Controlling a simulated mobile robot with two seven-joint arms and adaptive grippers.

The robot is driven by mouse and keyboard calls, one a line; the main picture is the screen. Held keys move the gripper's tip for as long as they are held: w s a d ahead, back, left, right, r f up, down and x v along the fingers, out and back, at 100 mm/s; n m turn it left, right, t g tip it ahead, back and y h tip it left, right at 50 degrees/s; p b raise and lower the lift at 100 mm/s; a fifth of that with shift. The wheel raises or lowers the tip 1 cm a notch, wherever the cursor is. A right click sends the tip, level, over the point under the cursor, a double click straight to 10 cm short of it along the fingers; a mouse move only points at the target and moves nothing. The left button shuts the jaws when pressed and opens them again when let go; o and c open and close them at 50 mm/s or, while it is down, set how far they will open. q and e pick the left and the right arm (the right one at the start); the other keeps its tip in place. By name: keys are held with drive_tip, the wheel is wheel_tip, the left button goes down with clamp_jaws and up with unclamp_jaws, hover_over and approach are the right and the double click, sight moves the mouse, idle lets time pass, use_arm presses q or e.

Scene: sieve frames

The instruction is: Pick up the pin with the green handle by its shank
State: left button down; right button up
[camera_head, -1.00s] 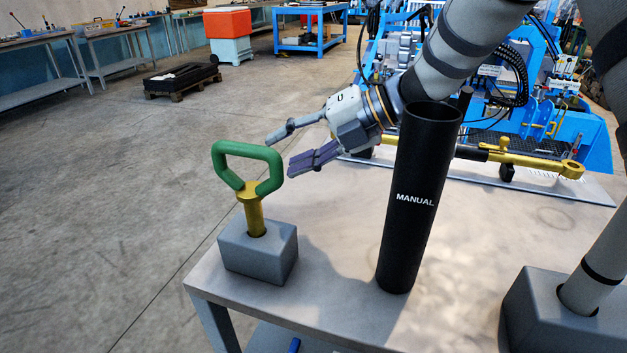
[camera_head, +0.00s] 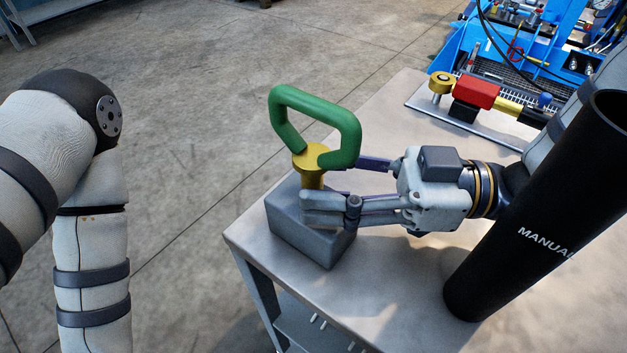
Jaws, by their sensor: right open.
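The pin has a green loop handle (camera_head: 350,140) and a yellow shank (camera_head: 313,178). It stands upright in a grey block (camera_head: 298,238) near the table's left corner. My right gripper (camera_head: 325,190) comes in from the right, just below the handle. It is open, with one finger in front of the shank and the other behind it. The front finger hides the shank's lower part and its entry into the block. I cannot tell whether either finger touches the shank. My left arm shows at the left edge, but its gripper is not in view.
A black tube (camera_head: 520,215) marked MANUAL stands on the grey table (camera_head: 395,290), right of my right gripper. A plate (camera_head: 430,105) with a red block (camera_head: 476,92) and yellow parts lies at the back. Blue machinery (camera_head: 520,55) stands beyond. Left of the table is open floor.

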drive_tip(key=shift+a, duration=0.9)
drive_tip(key=shift+w+d, duration=0.1)
clamp_jaws()
drive_tip(key=shift+r, duration=0.15)
